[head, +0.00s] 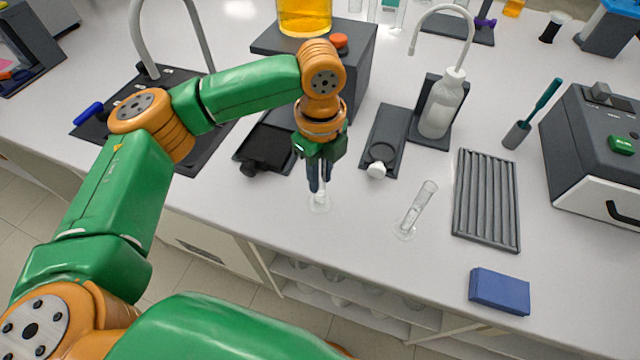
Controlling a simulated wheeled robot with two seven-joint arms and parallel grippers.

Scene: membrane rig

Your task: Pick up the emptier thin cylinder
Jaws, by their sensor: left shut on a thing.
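My left gripper (318,188) points down and is shut on a clear thin cylinder (319,206) near the front of the bench. The fingers and wrist hide most of this cylinder, so I cannot tell its fill level. Its clear round foot shows just below the fingertips, at or very near the bench top. A second clear thin cylinder (417,206) stands on its round foot to the right, apart from the gripper. Some pale content seems to show in its lower part, but its level is hard to read. My right gripper is not in view.
A grey ribbed rack (487,200) and a blue block (499,291) lie to the right. A wash bottle (440,110) stands behind. A dark stand (366,75) bearing an orange-liquid vessel (304,15) is behind my gripper. The bench between the two cylinders is clear.

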